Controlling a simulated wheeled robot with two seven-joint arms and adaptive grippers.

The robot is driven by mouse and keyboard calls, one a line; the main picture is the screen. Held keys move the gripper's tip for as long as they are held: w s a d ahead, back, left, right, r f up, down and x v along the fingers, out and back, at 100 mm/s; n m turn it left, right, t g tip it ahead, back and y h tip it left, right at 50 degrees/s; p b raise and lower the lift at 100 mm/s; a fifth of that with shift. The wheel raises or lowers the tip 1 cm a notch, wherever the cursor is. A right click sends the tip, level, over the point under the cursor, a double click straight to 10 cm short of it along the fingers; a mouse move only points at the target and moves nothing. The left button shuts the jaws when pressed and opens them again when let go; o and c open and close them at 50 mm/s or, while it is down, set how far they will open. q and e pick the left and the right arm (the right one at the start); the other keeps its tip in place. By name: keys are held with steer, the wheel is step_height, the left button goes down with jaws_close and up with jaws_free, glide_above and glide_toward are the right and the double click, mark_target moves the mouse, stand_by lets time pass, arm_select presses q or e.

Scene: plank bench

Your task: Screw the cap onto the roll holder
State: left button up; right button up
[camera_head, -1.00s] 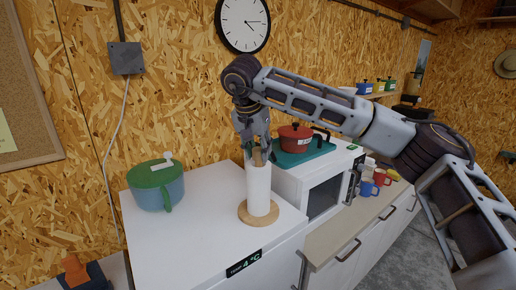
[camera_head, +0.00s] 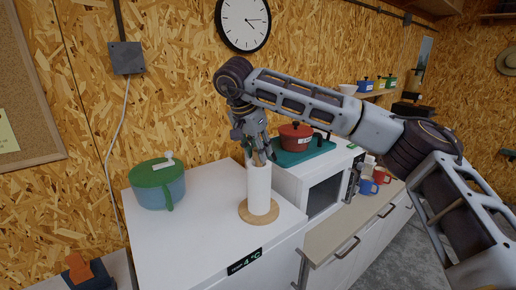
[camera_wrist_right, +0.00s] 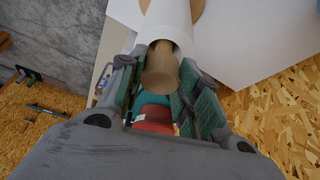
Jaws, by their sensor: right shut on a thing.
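The roll holder has a round wooden base (camera_head: 262,219) and stands upright on the white fridge top with a white paper roll (camera_head: 258,190) around its post. My right gripper (camera_head: 258,155) is above the roll, pointing down. It is shut on the wooden cap (camera_wrist_right: 160,68), which shows between the green finger pads in the wrist view. The cap is at the open top end of the white roll (camera_wrist_right: 166,20). The fingers hide part of the cap, and I cannot tell whether it touches the post. My left gripper is not in view.
A green-lidded pot (camera_head: 158,184) stands left on the white fridge top (camera_head: 190,240). A red pot (camera_head: 296,135) on a teal tray (camera_head: 315,150) is close behind my right gripper, on the microwave (camera_head: 325,192). Mugs (camera_head: 367,186) stand on the counter at right.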

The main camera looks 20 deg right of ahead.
steer(key=shift+m+g+p, duration=0.4)
steer(key=shift+m+p, duration=0.15)
steer(key=shift+m, duration=0.45)
steer(key=shift+f, duration=0.1)
steer(key=shift+m+p, duration=0.4)
steer(key=shift+p, duration=0.3)
steer(key=shift+w+a+m+g+h, duration=0.1)
steer(key=shift+m+g+h, duration=0.3)
steer(key=shift+m, duration=0.6)
steer(key=o, duration=1.1)
steer(key=shift+o, duration=0.2)
